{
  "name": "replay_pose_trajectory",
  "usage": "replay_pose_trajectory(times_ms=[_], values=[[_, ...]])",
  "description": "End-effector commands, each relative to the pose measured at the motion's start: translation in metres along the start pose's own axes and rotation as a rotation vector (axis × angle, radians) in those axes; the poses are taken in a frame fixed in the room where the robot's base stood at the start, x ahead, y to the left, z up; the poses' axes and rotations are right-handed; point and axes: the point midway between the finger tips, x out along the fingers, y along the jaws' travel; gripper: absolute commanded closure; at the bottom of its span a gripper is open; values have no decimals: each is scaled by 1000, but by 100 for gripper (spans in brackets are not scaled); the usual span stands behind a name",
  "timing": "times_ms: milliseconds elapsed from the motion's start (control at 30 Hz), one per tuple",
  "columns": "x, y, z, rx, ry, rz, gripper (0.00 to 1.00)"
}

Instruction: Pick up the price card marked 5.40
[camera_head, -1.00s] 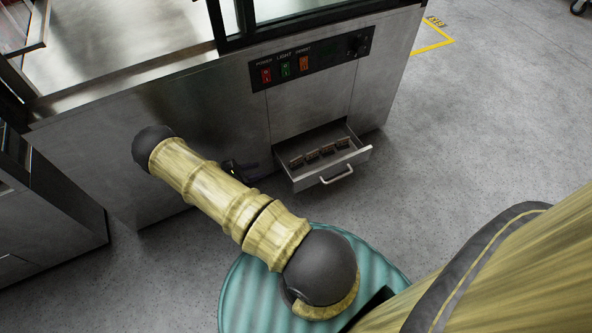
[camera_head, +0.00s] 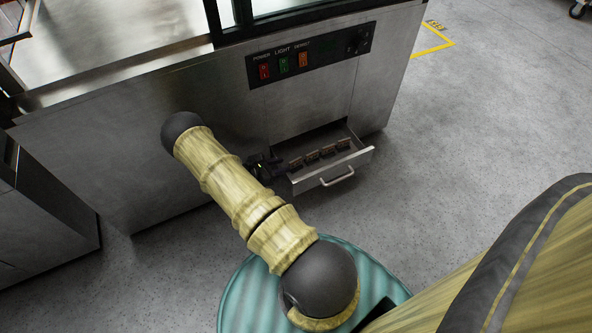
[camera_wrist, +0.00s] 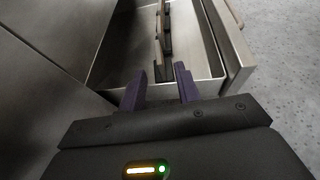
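Several small brown cards (camera_head: 312,158) stand in a row inside an open drawer (camera_head: 325,178) low in the metal cabinet. They are seen nearly edge-on in the wrist view (camera_wrist: 162,45), and no printed price can be read, so I cannot tell which is marked 5.40. My gripper (camera_head: 278,162) is at the drawer's left side, partly hidden behind my arm in the head view. In the wrist view its two purple fingers (camera_wrist: 160,74) are apart, at the drawer's near end, with the nearest card just beyond and between the tips. I see nothing held.
The cabinet face (camera_head: 180,200) rises beside my gripper, with a switch panel (camera_head: 310,58) above the drawer. The grey floor (camera_head: 450,140) to the right is clear.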

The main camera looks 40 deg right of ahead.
Motion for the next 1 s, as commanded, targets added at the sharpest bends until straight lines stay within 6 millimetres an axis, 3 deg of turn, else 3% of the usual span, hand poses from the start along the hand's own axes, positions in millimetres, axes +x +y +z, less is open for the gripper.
replay_pose_trajectory(times_ms=[100,533,900,1000], values=[[12,0,-2,-1,1,1,67],[16,0,-1,-1,1,2,67],[63,-3,3,4,1,-8,67],[67,-2,4,3,2,-5,67]])
